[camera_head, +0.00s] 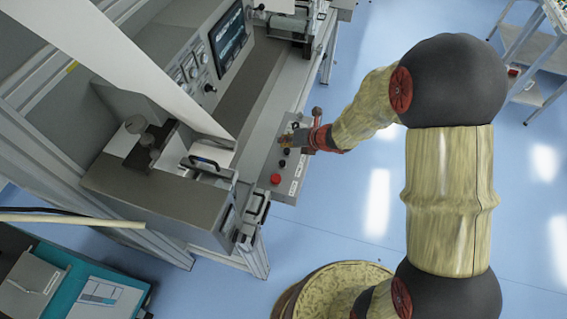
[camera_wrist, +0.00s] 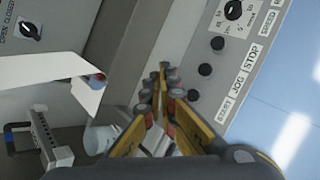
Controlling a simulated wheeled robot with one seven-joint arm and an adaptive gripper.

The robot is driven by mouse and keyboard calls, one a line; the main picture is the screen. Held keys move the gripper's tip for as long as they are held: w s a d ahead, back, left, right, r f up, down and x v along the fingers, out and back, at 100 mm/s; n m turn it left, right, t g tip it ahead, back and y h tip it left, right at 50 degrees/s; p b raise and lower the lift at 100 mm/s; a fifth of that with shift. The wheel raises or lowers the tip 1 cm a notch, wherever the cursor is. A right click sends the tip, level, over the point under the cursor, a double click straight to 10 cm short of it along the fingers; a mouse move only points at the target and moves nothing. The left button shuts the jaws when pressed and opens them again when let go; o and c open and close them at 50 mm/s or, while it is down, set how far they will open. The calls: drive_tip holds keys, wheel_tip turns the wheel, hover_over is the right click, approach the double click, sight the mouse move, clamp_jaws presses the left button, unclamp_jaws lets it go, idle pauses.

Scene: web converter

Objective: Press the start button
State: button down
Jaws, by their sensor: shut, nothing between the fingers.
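The control panel (camera_head: 292,185) is a grey strip on the machine's edge. In the wrist view it lies right of my gripper, with the labels START, JOG and STOP beside a row of dark round buttons. The button beside START (camera_wrist: 193,95) is nearest my gripper, just right of the fingers. The JOG button (camera_wrist: 205,69) and STOP button (camera_wrist: 217,43) sit farther up the row. My gripper (camera_wrist: 163,72) is shut and empty. In the head view my gripper (camera_head: 286,142) is over the panel's upper part, partly hiding it. I cannot tell whether it touches anything.
A red button (camera_head: 276,179) sits near the panel's lower end. A rotary dial (camera_wrist: 234,10) is above the STOP button. A white web sheet (camera_wrist: 45,70) and a handled metal part (camera_wrist: 40,140) are left of my gripper. Blue floor (camera_head: 330,215) lies open right of the machine.

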drive_tip(key=shift+f, duration=0.1)
idle(0.3)
drive_tip(key=b, duration=0.6)
hover_over(284, 161)
wheel_tip(284, 161, down, 7)
drive_tip(key=shift+d+f, duration=0.1)
drive_tip(key=shift+f, duration=0.1)
drive_tip(key=shift+f+b, duration=0.45)
drive_tip(key=shift+f, duration=0.2)
drive_tip(key=shift+f, duration=0.1)
idle(0.5)
drive_tip(key=shift+f+b, duration=0.3)
drive_tip(key=shift+b, duration=0.25)
